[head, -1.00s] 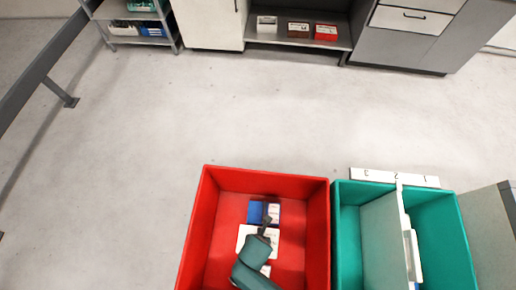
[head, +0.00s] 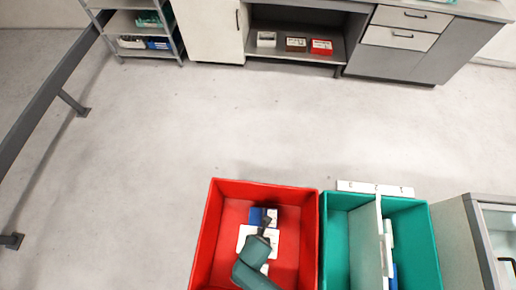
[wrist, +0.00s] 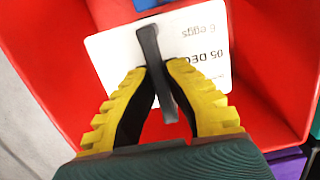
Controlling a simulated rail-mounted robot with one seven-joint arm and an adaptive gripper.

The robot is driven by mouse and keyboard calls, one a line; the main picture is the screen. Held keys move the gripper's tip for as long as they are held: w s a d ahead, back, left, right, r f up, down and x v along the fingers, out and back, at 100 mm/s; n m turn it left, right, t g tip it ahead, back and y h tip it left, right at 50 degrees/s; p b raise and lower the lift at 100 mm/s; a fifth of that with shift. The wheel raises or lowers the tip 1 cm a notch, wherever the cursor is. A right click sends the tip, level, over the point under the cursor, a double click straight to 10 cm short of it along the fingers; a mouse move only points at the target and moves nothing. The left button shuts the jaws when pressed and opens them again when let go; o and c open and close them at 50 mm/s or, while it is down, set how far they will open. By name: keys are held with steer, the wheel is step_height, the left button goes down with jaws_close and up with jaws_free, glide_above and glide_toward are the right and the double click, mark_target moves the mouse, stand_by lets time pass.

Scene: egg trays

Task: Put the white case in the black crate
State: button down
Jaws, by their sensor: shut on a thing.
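The white case (wrist: 110,50), with printed text on its top, is inside the red crate (wrist: 275,115) in the wrist view. A dark bar stands up from its top, between the yellow fingers of my gripper (wrist: 158,66). My gripper is shut on this bar. In the head view the white case (head: 243,238) is partly hidden by my gripper (head: 265,224). I cannot tell whether the case is clear of the crate floor. No black crate shows clearly in either view.
A blue-and-white case (head: 257,214) lies in the red crate (head: 205,235) beside the white one. A divided teal crate (head: 335,240) stands close on the right, then a grey cabinet (head: 455,235). Small boxes sit on a dark shelf (head: 290,57) at the back. The floor between is clear.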

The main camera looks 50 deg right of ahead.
step_height(320, 180, up, 8)
steer(key=p, duration=0.7)
steer(key=shift+f, duration=0.35)
steer(key=w+a+r+m+p, duration=0.2)
steer(key=w+a+r+p, duration=0.15)
steer(key=w+r, duration=0.5)
steer(key=w+a+r+m+p, duration=0.25)
steer(key=w+r+p, duration=0.35)
steer(key=r, duration=0.4)
step_height(320, 180, up, 6)
steer(key=s+a+m+g+y, duration=0.1)
steer(key=s+m+g, duration=0.1)
steer(key=m, duration=1.7)
steer(key=shift+a+f+m+g+y, duration=0.2)
steer(key=shift+a+m+g+y, duration=0.1)
steer(key=shift+m+g, duration=0.1)
